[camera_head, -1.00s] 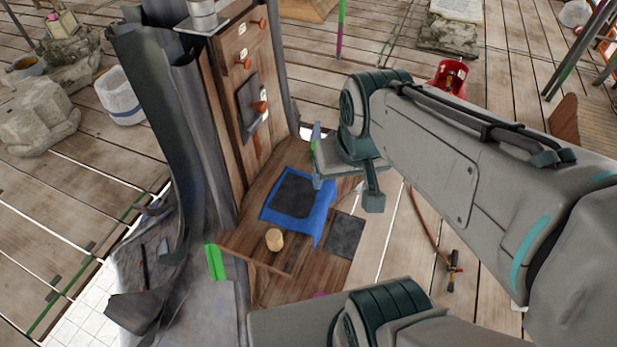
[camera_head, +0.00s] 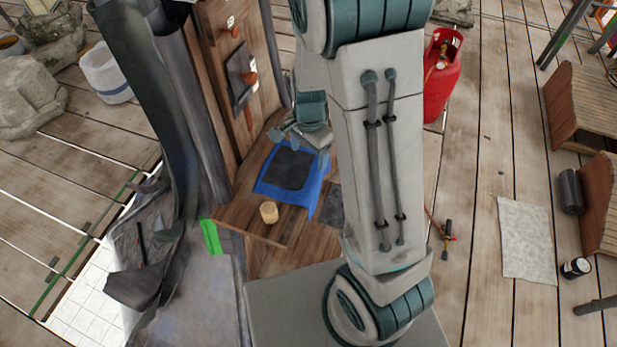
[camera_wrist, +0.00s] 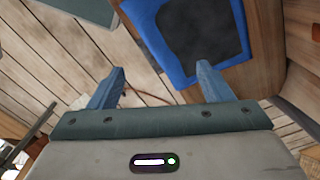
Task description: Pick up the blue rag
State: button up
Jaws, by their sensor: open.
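The blue rag (camera_head: 312,196) lies on a wooden shelf (camera_head: 240,218) in the head view, one edge draped over the shelf's side. A dark square piece (camera_head: 290,168) lies on its middle. In the wrist view the rag (camera_wrist: 160,52) shows at the top, beyond the fingers, with the dark piece (camera_wrist: 205,22) on it. My gripper (camera_wrist: 161,72) is open and empty, its two blue-grey fingers spread apart. In the head view my gripper (camera_head: 284,136) is by the rag's far edge; whether it touches cannot be told. My arm hides part of the rag's right side.
A wooden panel with knobs (camera_head: 235,65) rises behind, beside a grey bent sheet (camera_head: 165,110). A red gas cylinder (camera_head: 440,75) stands on the plank floor at the right.

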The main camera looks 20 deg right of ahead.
aim_at(309, 181)
jog(key=shift+f+b, duration=4.2)
jog(key=shift+f, duration=0.9)
jog(key=shift+f, duration=0.1)
grip_shut()
notch_tip(309, 181, up, 12)
jog(key=p, duration=1)
